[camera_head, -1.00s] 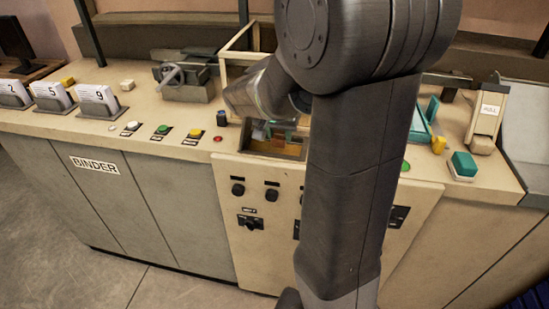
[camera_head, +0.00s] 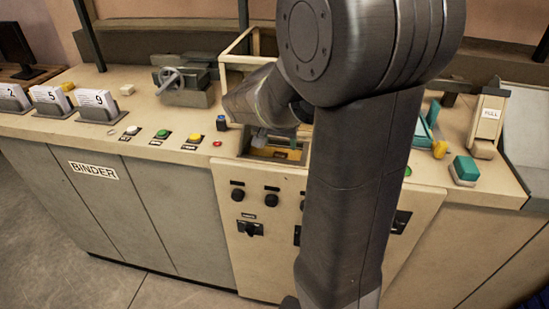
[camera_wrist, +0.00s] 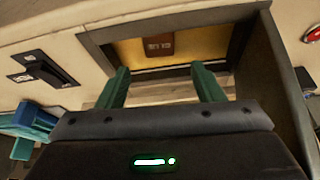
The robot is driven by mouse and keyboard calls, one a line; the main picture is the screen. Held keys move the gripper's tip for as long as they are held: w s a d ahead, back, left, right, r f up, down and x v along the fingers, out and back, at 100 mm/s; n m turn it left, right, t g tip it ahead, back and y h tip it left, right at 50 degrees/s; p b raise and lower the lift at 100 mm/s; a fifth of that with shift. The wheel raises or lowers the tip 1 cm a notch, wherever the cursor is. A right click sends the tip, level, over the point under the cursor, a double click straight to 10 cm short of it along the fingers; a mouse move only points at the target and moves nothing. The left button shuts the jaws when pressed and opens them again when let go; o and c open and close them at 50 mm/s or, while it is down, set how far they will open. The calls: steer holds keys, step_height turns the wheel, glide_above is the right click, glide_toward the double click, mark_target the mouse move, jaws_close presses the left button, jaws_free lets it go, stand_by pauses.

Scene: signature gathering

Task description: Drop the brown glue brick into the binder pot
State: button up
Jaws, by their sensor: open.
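In the head view the pot's opening (camera_head: 283,153) is in the counter, partly hidden by my arm; I cannot make out the brick there. My gripper (camera_wrist: 159,68) has its two green fingers spread wide with nothing between them. The brick is beyond the fingertips, apart from them. The fingers are not clear in the head view.
A pale frame (camera_head: 240,50) stands behind the pot. A handwheel vise (camera_head: 180,80) and several buttons are to its left. A teal block (camera_head: 464,170) and a tall labelled holder (camera_head: 487,120) are to the right. Numbered card stands (camera_head: 97,105) line the far left.

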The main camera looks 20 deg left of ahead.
steer(key=v, duration=1.3)
steer(key=shift+f, duration=0.15)
steer(key=x, duration=1.3)
steer(key=shift+f, duration=0.15)
step_height(320, 180, up, 3)
steer(key=shift+w+f+p, duration=0.1)
steer(key=shift+p, duration=1.05)
steer(key=shift+r, duration=0.45)
steer(key=shift+f, duration=0.1)
